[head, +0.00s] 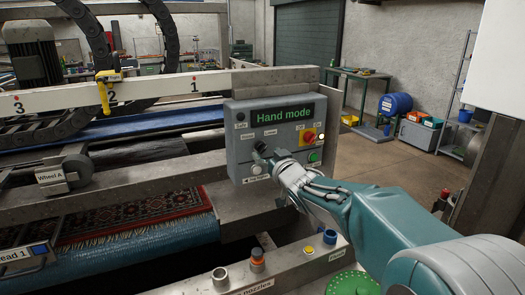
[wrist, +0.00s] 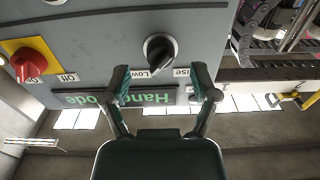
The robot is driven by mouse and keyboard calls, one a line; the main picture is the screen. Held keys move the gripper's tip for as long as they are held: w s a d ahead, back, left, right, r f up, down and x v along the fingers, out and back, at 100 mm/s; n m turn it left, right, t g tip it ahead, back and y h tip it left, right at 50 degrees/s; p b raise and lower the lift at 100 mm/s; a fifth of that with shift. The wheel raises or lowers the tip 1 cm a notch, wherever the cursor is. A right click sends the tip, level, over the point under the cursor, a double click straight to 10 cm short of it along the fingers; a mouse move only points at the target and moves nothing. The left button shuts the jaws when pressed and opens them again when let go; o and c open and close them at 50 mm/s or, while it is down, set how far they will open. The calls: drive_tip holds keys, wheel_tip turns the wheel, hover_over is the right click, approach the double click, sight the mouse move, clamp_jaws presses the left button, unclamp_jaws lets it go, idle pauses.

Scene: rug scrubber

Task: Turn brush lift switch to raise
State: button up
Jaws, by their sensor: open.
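The grey control panel (head: 240,112) has a green "Hand mode" display and a row of switches. The brush lift switch is a black rotary knob (wrist: 160,54), seen upside down in the wrist view with "Lower" and "Raise" lettering beside it. In the head view the knob (head: 261,149) is partly hidden by my gripper. My gripper (head: 276,163) is at the panel's front, fingers toward the knob. In the wrist view my gripper (wrist: 162,72) is open, its two fingertips apart on either side of the knob's near edge. I cannot tell whether they touch it.
A red knob on a yellow plate (wrist: 30,64) is on the same panel, also seen in the head view (head: 308,136). A steel beam and a patterned rug (head: 130,217) lie left of the panel. A nozzle console (head: 285,270) lies below. Open floor is at right.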

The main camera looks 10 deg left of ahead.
sight(263, 151)
drive_tip(key=shift+x, duration=1.55)
clamp_jaws()
